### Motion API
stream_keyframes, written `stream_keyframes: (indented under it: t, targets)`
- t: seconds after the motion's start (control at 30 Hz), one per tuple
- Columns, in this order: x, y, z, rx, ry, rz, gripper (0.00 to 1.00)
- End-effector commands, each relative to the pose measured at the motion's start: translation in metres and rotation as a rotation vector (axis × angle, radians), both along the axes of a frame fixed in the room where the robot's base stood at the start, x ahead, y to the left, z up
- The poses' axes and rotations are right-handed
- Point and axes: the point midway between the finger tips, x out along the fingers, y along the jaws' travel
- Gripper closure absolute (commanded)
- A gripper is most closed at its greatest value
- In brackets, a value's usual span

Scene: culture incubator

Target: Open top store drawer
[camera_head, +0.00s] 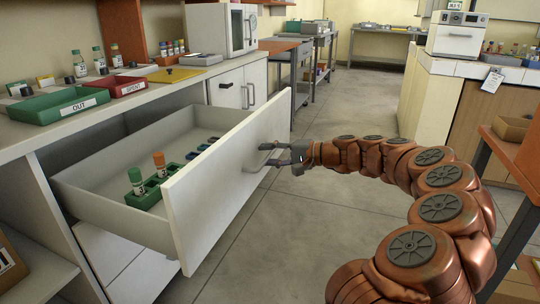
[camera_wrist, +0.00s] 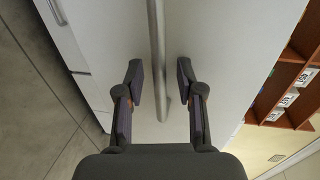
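The top store drawer (camera_head: 120,180) is pulled well out from under the counter, its white front panel (camera_head: 218,185) facing my arm. Inside it stand a green rack (camera_head: 150,190) with two capped vials, one green-capped and one orange-capped, and dark blue racks farther right. My gripper (camera_head: 278,155) is at the outer face of the panel. In the wrist view the gripper (camera_wrist: 159,80) is open, with one finger on each side of the bar handle (camera_wrist: 157,40). Gaps show between the bar and both fingers.
On the counter above are a green OUT tray (camera_head: 58,107), a red tray (camera_head: 115,86), several bottles and a white boxy device (camera_head: 222,29). A wooden table (camera_head: 510,150) stands at the right. Open floor (camera_head: 320,215) lies in front of the drawer.

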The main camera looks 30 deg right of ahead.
Motion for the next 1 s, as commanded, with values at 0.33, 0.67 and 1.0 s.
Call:
stream_keyframes:
  t: [0.33, 0.67, 1.0]
  targets:
    - [-0.014, -0.011, 0.004, -0.001, -0.001, -0.003, 0.63]
    - [-0.063, -0.047, 0.016, 0.0, -0.001, -0.005, 0.63]
    - [-0.093, -0.068, 0.024, 0.0, 0.0, -0.003, 0.63]
